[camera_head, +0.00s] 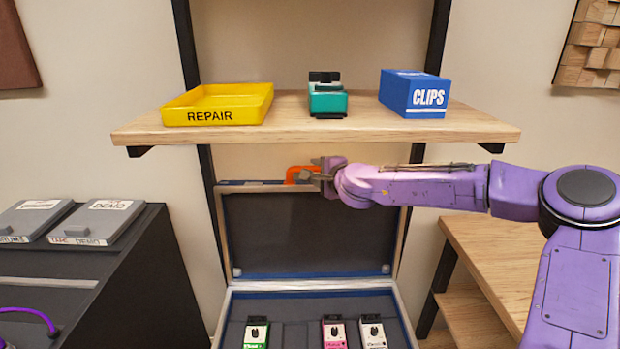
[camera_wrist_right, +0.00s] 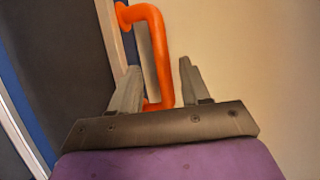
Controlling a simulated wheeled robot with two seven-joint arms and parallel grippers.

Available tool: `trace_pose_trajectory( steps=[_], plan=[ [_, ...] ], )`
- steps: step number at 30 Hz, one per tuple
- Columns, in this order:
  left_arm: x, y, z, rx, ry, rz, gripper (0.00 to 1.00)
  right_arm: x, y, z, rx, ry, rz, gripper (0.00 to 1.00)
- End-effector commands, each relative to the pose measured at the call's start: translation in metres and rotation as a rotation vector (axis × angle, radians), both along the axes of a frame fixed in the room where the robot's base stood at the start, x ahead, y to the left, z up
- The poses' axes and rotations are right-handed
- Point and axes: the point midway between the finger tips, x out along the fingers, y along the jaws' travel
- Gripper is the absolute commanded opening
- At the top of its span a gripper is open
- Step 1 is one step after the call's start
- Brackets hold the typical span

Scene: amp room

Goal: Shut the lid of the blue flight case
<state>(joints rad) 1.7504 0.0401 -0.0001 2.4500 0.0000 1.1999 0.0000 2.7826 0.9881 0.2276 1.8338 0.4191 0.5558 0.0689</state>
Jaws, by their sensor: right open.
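The blue flight case stands open below the shelf, with its lid (camera_head: 305,235) raised nearly upright and its dark lining facing me. The case's base (camera_head: 290,293) holds several pedals. An orange handle (camera_head: 292,174) is on the lid's top edge. My right gripper (camera_head: 318,174) is at the lid's top edge by the handle. In the right wrist view, the fingers of my right gripper (camera_wrist_right: 160,85) are apart, with the orange handle (camera_wrist_right: 158,40) in front of and partly between them. I cannot tell whether the fingers touch it. My left gripper does not show.
A wooden shelf (camera_head: 310,128) above the lid carries a yellow REPAIR tray (camera_head: 218,104), a green pedal (camera_head: 327,98) and a blue CLIPS box (camera_head: 414,94). A black cabinet (camera_head: 130,270) is at left, a wooden table (camera_head: 490,255) at right.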

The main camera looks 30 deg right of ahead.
Motion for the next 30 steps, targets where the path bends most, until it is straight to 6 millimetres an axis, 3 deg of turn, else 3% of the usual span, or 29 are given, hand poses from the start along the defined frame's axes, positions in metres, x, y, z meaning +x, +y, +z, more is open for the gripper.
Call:
trace_pose_trajectory(
  steps=[7, 18, 19, 23, 30],
  plan=[
    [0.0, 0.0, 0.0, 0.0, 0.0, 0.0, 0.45, 0.039, -0.005, -0.011, -0.004, 0.002, 0.001, 0.46],
    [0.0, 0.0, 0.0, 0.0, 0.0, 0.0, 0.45, 0.048, -0.004, -0.013, -0.001, 0.0, 0.003, 0.46],
    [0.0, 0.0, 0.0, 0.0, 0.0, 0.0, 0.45, 0.048, -0.004, -0.013, -0.001, 0.0, 0.003, 0.43],
    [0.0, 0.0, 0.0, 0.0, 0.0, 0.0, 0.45, 0.048, -0.004, -0.013, -0.001, 0.0, 0.003, 0.01],
    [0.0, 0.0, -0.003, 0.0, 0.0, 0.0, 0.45, 0.049, -0.003, -0.014, -0.004, -0.004, 0.004, 0.0]
  ],
)
